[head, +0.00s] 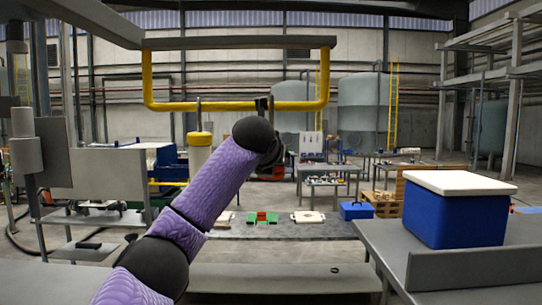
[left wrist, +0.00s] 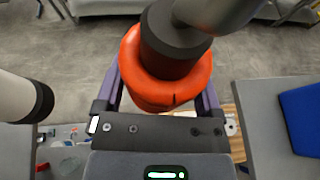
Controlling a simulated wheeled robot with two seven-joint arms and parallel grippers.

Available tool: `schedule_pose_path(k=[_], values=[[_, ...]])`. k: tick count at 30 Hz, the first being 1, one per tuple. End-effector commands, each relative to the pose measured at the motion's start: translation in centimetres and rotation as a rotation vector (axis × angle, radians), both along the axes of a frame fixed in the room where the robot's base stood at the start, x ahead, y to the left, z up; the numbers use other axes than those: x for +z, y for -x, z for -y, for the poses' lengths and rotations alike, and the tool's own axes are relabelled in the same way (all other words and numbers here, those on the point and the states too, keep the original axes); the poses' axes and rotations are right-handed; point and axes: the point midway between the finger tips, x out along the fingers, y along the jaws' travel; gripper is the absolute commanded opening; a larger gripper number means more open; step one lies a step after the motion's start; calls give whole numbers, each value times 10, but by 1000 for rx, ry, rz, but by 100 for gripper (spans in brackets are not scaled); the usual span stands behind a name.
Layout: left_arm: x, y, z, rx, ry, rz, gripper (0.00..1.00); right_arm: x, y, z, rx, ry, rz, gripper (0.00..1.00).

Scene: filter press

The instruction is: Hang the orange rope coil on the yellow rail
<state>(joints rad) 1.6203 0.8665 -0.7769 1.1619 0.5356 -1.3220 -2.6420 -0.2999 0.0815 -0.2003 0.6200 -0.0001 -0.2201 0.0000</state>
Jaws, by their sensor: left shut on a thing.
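The orange rope coil (left wrist: 150,88) is a thick smooth ring between the purple fingers of my left gripper (left wrist: 160,97) in the left wrist view. The gripper is shut on it. A dark grey cylindrical part covers the coil's middle and upper right; I cannot tell whether they touch. In the head view, my left gripper (head: 282,157) is mostly hidden behind my purple arm. The yellow rail (head: 228,106) runs across behind and above the gripper, under a grey beam. A dark hook-like piece (head: 262,104) is on the rail above the gripper. My right gripper is not in view.
A blue cooler with a white lid (head: 456,220) stands on the grey table (head: 388,240) at right. A grey panel stand (head: 85,170) is at left. The floor behind holds a bench (head: 330,180) and mats.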

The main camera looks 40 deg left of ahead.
Motion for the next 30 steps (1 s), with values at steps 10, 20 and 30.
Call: schedule_pose_path(k=[10, 20, 30], values=[[-2, 0, 0, 1, 1, 3, 7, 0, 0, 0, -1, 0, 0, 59], [0, 0, 0, 1, 2, 1, 100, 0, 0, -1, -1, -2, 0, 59], [14, 46, 39, -3, -3, 7, 100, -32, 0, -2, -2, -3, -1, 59]])
